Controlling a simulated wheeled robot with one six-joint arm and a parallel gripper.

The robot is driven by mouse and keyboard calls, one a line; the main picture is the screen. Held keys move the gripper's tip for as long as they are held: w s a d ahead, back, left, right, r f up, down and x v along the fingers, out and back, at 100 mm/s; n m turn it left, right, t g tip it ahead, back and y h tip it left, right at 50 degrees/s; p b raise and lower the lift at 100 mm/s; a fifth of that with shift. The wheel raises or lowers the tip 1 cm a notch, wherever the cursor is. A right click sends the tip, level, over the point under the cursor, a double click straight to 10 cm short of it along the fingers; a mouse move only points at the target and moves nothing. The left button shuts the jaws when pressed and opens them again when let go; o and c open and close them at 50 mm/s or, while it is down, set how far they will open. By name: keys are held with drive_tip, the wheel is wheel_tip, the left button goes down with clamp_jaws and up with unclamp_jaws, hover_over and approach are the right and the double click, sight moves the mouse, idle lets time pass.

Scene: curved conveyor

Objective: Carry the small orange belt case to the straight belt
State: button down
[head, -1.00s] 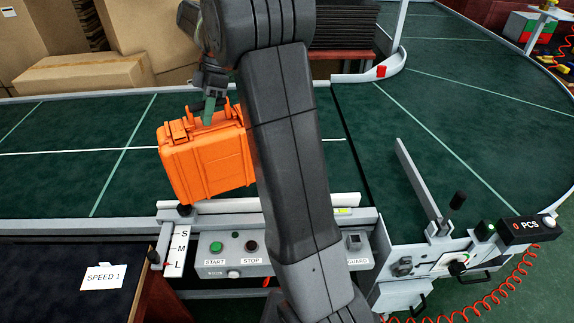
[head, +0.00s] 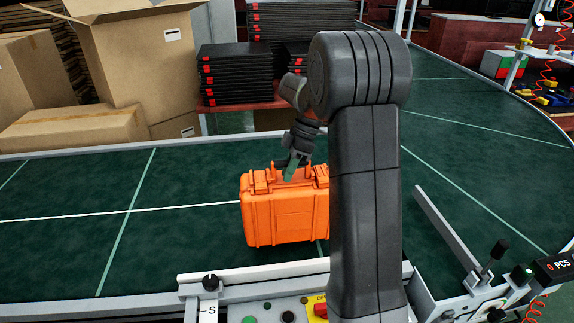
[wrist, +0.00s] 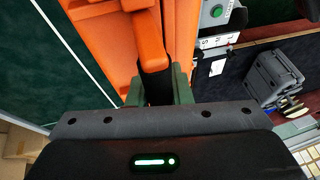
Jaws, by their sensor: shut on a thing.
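The orange case (head: 284,217) hangs upright from its top handle, over the green straight belt (head: 170,215) in the head view. My gripper (head: 290,170) is shut on the case's handle. In the wrist view the orange case (wrist: 103,50) fills the upper middle, and its handle (wrist: 151,45) sits between the green fingertips of my gripper (wrist: 158,92). My arm covers the right end of the case in the head view. I cannot tell whether the bottom of the case touches the belt.
A control panel (head: 265,312) and a rail (head: 250,268) line the belt's near edge. A diverter bar (head: 447,228) stands to the right, by the curved belt (head: 500,150). Cardboard boxes (head: 75,130) and stacked black cases (head: 235,75) stand behind. The belt's left part is clear.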

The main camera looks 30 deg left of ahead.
drive_tip(key=shift+f+p, duration=0.3)
drive_tip(key=shift+f, duration=1.65)
drive_tip(key=shift+f, duration=0.1)
drive_tip(key=c, duration=1.3)
unclamp_jaws()
drive_tip(key=shift+f, duration=0.1)
drive_tip(key=b+v, duration=0.1)
drive_tip(key=v, duration=1.1)
drive_tip(key=shift+b, duration=0.3)
drive_tip(key=shift+s+d, duration=0.1)
